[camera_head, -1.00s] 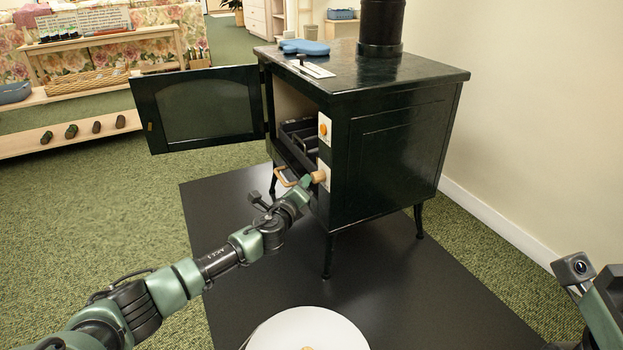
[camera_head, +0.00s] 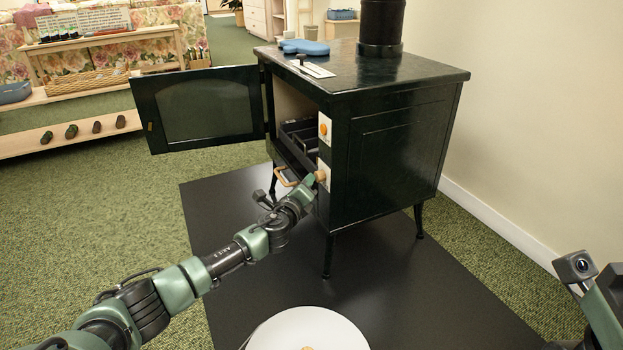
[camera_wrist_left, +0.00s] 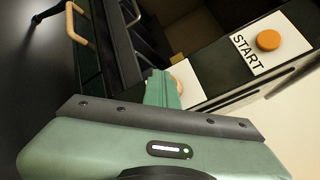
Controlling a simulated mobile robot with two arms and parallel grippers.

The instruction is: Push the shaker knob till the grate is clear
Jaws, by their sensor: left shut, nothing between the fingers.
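The dark green stove (camera_head: 395,130) stands with its left door (camera_head: 205,108) swung open. Its front post carries a white plate with an orange button (camera_head: 324,127), which reads START in the left wrist view (camera_wrist_left: 268,40). Below it is a second white plate with the wooden shaker knob (camera_head: 320,176). My left gripper (camera_head: 308,184) is shut and empty, its tip at the knob. In the left wrist view my fingers (camera_wrist_left: 163,88) cover most of the knob (camera_wrist_left: 185,82); contact cannot be told for certain. The grate (camera_head: 300,140) shows partly inside the opening; its state is unclear.
A wooden loop handle (camera_head: 287,178) sticks out low on the stove front, close to my left gripper. A blue object (camera_head: 304,47) and a small slider plate (camera_head: 312,68) are on the stove top. The black floor mat (camera_head: 390,290) is mostly clear around the stove.

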